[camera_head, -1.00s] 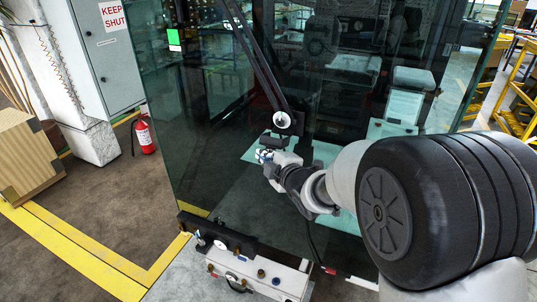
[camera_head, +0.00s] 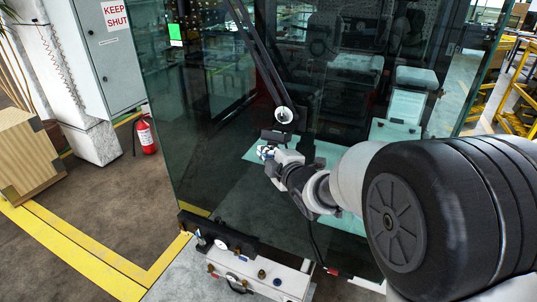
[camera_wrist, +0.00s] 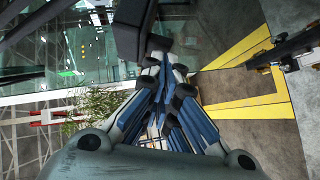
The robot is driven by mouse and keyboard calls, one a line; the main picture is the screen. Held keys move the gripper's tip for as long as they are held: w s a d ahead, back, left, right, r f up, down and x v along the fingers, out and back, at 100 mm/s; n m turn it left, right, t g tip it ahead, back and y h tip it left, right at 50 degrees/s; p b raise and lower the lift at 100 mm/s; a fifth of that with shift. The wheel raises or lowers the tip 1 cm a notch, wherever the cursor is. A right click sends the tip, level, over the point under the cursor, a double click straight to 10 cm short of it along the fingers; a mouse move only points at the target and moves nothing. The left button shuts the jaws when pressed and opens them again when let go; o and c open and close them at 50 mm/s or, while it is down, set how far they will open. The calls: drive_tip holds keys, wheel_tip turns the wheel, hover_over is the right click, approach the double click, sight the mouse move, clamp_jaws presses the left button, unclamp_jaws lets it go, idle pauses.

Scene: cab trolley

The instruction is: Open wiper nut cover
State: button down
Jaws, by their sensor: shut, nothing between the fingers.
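The dark wiper arm (camera_head: 258,58) runs down the glass to a round grey-white disc (camera_head: 284,115) at its lower end. Just below and left of the disc is a small dark block (camera_head: 273,136) that looks like the nut cover; I cannot clearly tell its hinge or how far it stands open. My gripper (camera_head: 266,152) is just under this block, its fingers shut and empty. In the wrist view the fingertips (camera_wrist: 160,66) sit close to the lower end of a dark block (camera_wrist: 130,28); contact is unclear. The nut itself cannot be made out.
The large glass pane (camera_head: 215,150) stands right behind my gripper. A white box with knobs (camera_head: 260,274) lies low in front of the glass. A red fire extinguisher (camera_head: 146,136) and a wooden crate (camera_head: 25,157) stand at the left.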

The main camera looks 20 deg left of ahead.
drive_tip(key=shift+f+n+b, duration=0.3)
drive_tip(key=shift+f+b, duration=0.25)
drive_tip(key=shift+b, duration=1.05)
drive_tip(key=shift+f, duration=0.1)
drive_tip(key=shift+t, duration=0.3)
drive_tip(key=shift+w+d+f+b, duration=0.1)
drive_tip(key=shift+w+f+b, duration=0.2)
drive_tip(key=shift+f+b, duration=0.9)
drive_tip(key=shift+w+a+f+b, duration=0.1)
drive_tip(key=shift+w+f+b, duration=0.3)
drive_tip(key=shift+b, duration=1.5)
drive_tip(key=shift+w+d+f+b, duration=0.1)
drive_tip(key=shift+w+f+b, duration=0.15)
drive_tip(key=shift+f+b, duration=1)
drive_tip(key=shift+r+b, duration=0.3)
drive_tip(key=shift+r, duration=0.05)
